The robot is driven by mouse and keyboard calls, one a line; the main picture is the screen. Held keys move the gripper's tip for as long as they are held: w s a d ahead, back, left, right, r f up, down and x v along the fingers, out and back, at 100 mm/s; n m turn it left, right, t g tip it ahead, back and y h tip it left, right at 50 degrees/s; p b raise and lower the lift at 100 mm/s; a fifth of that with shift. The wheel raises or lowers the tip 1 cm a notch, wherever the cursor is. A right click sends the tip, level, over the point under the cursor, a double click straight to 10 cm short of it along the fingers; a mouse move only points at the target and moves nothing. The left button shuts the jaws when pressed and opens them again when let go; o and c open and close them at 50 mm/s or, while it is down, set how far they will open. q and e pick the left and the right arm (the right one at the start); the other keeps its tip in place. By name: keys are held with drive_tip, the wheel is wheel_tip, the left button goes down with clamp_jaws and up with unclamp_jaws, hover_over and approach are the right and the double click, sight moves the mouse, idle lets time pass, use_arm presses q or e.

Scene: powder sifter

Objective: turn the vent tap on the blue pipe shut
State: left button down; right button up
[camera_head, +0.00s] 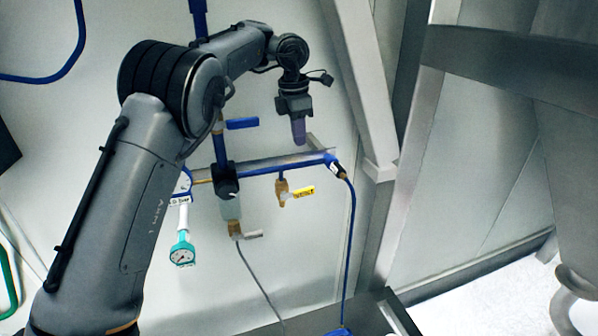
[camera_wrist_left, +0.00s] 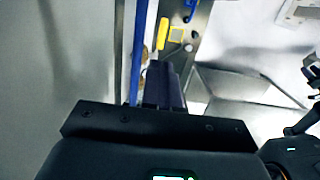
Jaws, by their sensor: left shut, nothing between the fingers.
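The blue pipe (camera_head: 270,170) runs roughly level along the wall. A small brass tap (camera_head: 282,190) hangs below it, with a yellow lettered lever (camera_head: 302,192) pointing right, crosswise to the tap's hanging body. In the left wrist view the yellow lever (camera_wrist_left: 163,33) shows ahead of the fingers, beside the blue pipe (camera_wrist_left: 137,55). My left gripper (camera_head: 299,140) points down with its fingers shut and empty. In the head view it appears above the pipe and lever, apart from the lever. Its fingers (camera_wrist_left: 164,85) also show in the wrist view. My right gripper is not seen.
A blue-handled valve (camera_head: 242,123) sits higher on the upright pipe. Steel posts (camera_head: 360,80) stand further right.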

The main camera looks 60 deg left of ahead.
use_arm(q)
hover_over(304, 189)
wheel_tip(304, 189, down, 12)
drive_tip(key=shift+s+a+r, duration=0.1)
drive_tip(key=shift+s+r, duration=0.05)
drive_tip(key=shift+f, duration=0.95)
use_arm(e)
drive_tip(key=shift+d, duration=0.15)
